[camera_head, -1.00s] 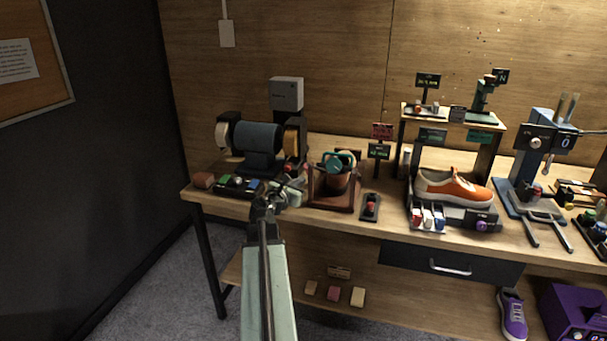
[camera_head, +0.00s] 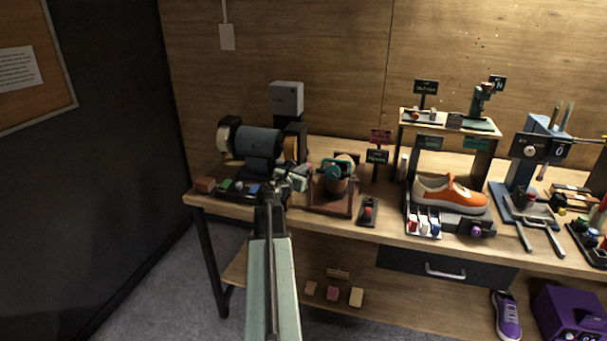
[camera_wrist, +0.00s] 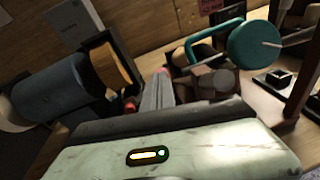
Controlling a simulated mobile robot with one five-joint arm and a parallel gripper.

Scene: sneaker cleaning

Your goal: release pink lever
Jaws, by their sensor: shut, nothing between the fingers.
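In the wrist view, the closed grey fingers (camera_wrist: 157,90) point forward between the grinder's tan wheel and the teal handle (camera_wrist: 215,38). A small pinkish-red piece (camera_wrist: 163,71) shows at the fingertips, and a red knob (camera_wrist: 130,104) shows just left of them. The pinkish piece may be the pink lever; its full shape is hidden, and contact cannot be told. Nothing is held.
A row of coloured buttons (camera_head: 238,187) and a brown block (camera_head: 205,185) lie left of my gripper. A small red-button box (camera_head: 368,212) stands right of the pot stand. An orange sneaker (camera_head: 450,194) sits further right. The bench's front edge is close below my arm.

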